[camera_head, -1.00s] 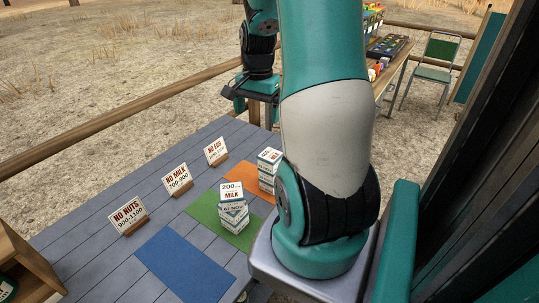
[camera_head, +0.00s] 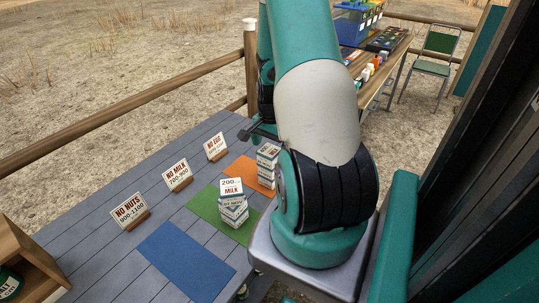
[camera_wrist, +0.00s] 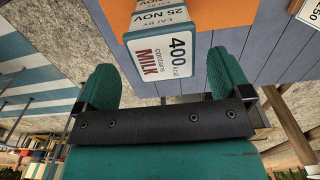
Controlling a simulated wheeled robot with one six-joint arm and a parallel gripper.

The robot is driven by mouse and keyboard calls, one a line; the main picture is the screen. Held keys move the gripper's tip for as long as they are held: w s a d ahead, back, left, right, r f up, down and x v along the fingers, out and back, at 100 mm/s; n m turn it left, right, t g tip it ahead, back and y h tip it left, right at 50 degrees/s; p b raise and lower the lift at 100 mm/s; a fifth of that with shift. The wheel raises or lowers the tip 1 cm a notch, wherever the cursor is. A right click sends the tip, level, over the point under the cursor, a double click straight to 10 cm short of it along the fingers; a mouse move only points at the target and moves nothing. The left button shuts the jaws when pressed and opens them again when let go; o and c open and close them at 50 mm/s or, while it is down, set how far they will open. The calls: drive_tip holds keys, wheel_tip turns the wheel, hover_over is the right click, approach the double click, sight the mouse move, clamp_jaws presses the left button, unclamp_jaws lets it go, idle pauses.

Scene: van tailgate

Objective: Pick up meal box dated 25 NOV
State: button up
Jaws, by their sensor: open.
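The meal box dated 25 NOV (camera_wrist: 162,44) is a white and teal carton, labelled 400 kcal and contains MILK in the wrist view. It stands on an orange mat (camera_wrist: 225,14). In the head view, a box on the orange mat (camera_head: 268,160) is partly hidden by my arm. My gripper (camera_wrist: 163,75) is open, its two green fingers apart. The near end of the box appears between them in the wrist view, with gaps on both sides; contact is not visible. In the head view, my gripper (camera_head: 262,132) is partly hidden, close behind that box.
Another milk box (camera_head: 233,207) stands on the green mat (camera_head: 208,205), close by. A blue mat (camera_head: 185,262) is bare. Signs for NO NUTS (camera_head: 129,210), NO MILK (camera_head: 177,175) and NO EGG (camera_head: 215,146) stand along the far edge of the grey plank surface.

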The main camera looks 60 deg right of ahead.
sight(269, 150)
drive_tip(key=f, duration=0.4)
drive_tip(key=shift+w+a+f+p, duration=0.15)
drive_tip(key=shift+w+f+p, duration=0.1)
drive_tip(key=shift+p, duration=0.15)
drive_tip(key=shift+r, duration=0.1)
drive_tip(key=shift+c, duration=0.4)
drive_tip(key=c, duration=1)
